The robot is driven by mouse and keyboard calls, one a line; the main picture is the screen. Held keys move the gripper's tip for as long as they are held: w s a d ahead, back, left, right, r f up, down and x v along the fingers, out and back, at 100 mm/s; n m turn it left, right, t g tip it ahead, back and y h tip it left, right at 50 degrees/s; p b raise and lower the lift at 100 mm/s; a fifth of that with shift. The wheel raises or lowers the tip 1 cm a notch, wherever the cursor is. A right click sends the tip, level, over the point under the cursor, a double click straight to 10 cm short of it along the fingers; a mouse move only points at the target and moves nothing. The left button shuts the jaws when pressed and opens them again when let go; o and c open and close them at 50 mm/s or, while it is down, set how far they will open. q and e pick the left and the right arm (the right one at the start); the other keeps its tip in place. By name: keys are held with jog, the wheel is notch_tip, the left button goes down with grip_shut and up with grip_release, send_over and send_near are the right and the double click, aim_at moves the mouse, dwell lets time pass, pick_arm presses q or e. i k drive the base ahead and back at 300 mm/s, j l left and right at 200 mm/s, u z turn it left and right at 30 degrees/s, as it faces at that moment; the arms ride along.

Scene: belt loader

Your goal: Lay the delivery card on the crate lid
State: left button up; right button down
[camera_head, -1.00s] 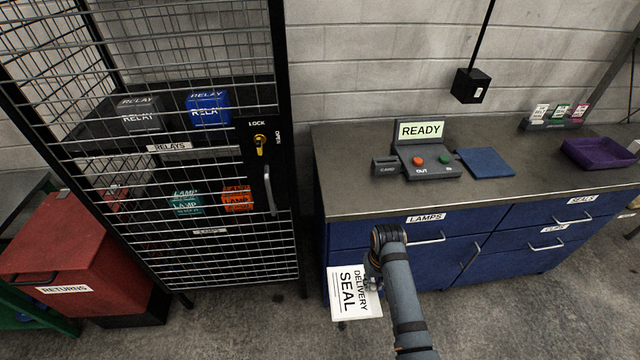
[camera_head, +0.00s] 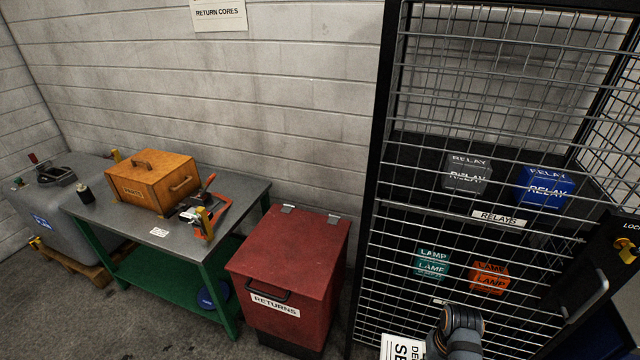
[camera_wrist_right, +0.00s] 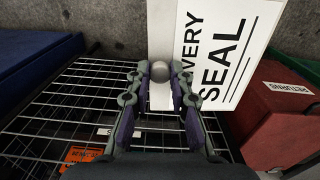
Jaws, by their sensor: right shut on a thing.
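The white delivery card (camera_head: 402,347), printed with "SEAL", is at the bottom edge of the head view, partly cut off. In the right wrist view the card (camera_wrist_right: 215,50) is just beyond the fingertips. My right gripper (camera_wrist_right: 160,78) is shut on the card, with a grey round knob between its fingertips. The orange wooden crate (camera_head: 165,197) stands on a workbench at the left of the head view. Its lid (camera_head: 145,170) is closed and has a handle on top. The right gripper is far to the right of the crate. My left gripper is not in view.
A red returns bin (camera_head: 290,265) stands between the workbench (camera_head: 245,190) and the wire cage (camera_head: 385,200). An orange and grey clamp-like tool (camera_head: 205,208) and a dark bottle (camera_head: 85,193) flank the crate. Floor shows in front of the bench.

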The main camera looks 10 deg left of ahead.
aim_at(157, 159)
jog(key=j, duration=0.55)
jog(key=i+j+u, duration=0.15)
jog(key=j, duration=0.9)
jog(key=i+j+u, duration=0.1)
jog(key=j, duration=0.4)
jog(key=i+j+u, duration=0.1)
jog(key=j, duration=0.45)
jog(key=i+j, duration=0.1)
jog(key=j, duration=0.4)
jog(key=i+j+u, duration=0.15)
jog(key=j, duration=0.35)
jog(key=i+j, duration=0.1)
jog(key=j, duration=0.4)
jog(key=i+j, duration=0.25)
jog(key=j, duration=0.25)
jog(key=i+j+u, duration=0.15)
jog(key=i+j, duration=0.15)
jog(key=j, duration=0.2)
jog(key=i+j, duration=0.3)
jog(key=j, duration=0.15)
